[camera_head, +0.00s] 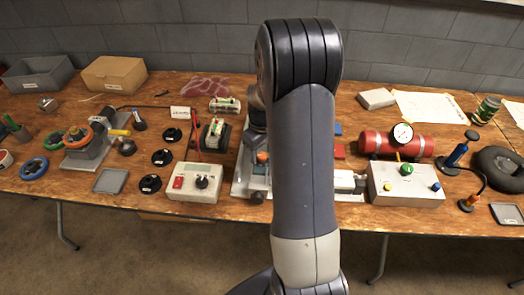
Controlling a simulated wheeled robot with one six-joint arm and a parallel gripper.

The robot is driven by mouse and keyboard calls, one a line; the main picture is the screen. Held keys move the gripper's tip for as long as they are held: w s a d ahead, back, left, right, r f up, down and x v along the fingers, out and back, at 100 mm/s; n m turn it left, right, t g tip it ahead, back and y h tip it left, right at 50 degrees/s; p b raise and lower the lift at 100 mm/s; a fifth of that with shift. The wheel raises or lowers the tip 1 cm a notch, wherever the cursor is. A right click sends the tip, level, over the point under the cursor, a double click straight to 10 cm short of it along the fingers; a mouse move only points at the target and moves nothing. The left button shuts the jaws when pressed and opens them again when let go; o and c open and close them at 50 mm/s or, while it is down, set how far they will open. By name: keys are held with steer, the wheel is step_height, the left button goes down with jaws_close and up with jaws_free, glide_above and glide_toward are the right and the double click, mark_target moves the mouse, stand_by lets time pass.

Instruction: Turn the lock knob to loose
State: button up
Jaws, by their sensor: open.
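I cannot tell for certain which part is the lock knob, as no lettering is readable. A dark knob (257,198) shows at the front of a pale fixture plate (238,187) in the middle of the table. An orange-topped part (262,157) stands on that fixture above a blue block (259,170). At the left, a grey stand (88,150) carries an orange ring wheel (78,137), with a black knob (127,147) beside it. My arm rises through the middle and bends down behind itself toward the fixture. It hides my gripper's fingertips and much of the fixture.
A white box with a dial (193,194) stands left of the fixture. Several black discs lie farther left. To the right are a red cylinder with a gauge (374,144) and a white box with a green button (398,193). Bare wood shows at the back left.

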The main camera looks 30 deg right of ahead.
mark_target(262, 155)
step_height(262, 155, up, 11)
stand_by(0.5)
steer(key=shift+f, duration=0.25)
step_height(262, 155, down, 11)
steer(key=shift+r, duration=0.15)
stand_by(0.5)
